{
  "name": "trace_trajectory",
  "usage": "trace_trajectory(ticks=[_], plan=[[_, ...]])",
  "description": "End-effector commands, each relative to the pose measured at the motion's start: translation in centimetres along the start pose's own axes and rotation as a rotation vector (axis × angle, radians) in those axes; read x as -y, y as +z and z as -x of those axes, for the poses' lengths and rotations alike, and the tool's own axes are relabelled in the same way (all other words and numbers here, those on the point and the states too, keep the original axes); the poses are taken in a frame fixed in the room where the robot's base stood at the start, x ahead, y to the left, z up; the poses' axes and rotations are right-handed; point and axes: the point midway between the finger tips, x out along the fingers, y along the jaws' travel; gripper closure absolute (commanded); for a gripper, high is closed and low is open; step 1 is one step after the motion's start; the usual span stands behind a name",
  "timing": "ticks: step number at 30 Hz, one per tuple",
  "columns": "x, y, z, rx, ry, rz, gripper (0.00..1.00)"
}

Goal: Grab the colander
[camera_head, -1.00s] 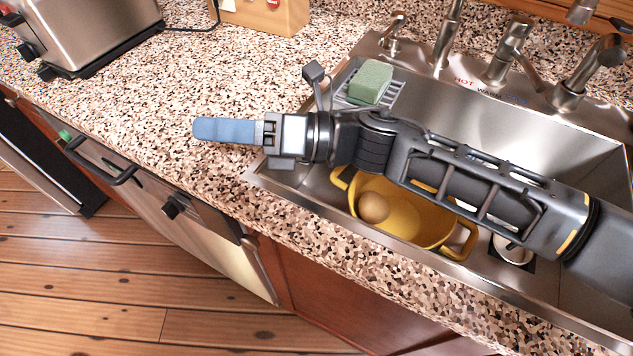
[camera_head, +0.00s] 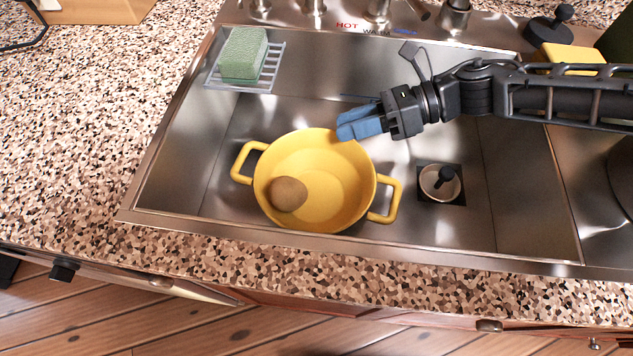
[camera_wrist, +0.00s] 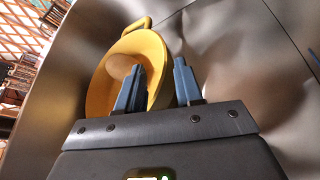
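The yellow colander (camera_head: 318,205) is a round bowl with two loop handles, standing in the sink. A brown egg-like or potato-like item (camera_head: 288,194) lies inside it. My gripper (camera_head: 345,125) is above the colander's far right rim, its blue fingers pointing left. In the wrist view the two blue fingers (camera_wrist: 157,85) are apart with nothing held between them. The colander (camera_wrist: 98,93) shows beyond them, with its far handle (camera_wrist: 137,25) at the top and the brown item (camera_wrist: 118,66) inside. The fingers hide part of its rim. I cannot tell whether they touch it.
The steel sink (camera_head: 215,120) surrounds the colander, with a drain and plug (camera_head: 440,183) to its right. A green sponge (camera_head: 243,55) sits on a wire rack at the back left. Taps line the back edge.

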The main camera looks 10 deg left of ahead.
Motion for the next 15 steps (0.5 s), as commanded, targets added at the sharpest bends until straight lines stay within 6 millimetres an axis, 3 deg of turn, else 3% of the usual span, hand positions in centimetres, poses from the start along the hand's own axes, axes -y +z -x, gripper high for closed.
trace_trajectory(ticks=[9, 15], plan=[[-0.1, 0.0, -4.3, -0.001, 0.003, -0.001, 0.64], [0.0, 0.0, -4.6, 0.001, 0.000, -0.002, 0.64]])
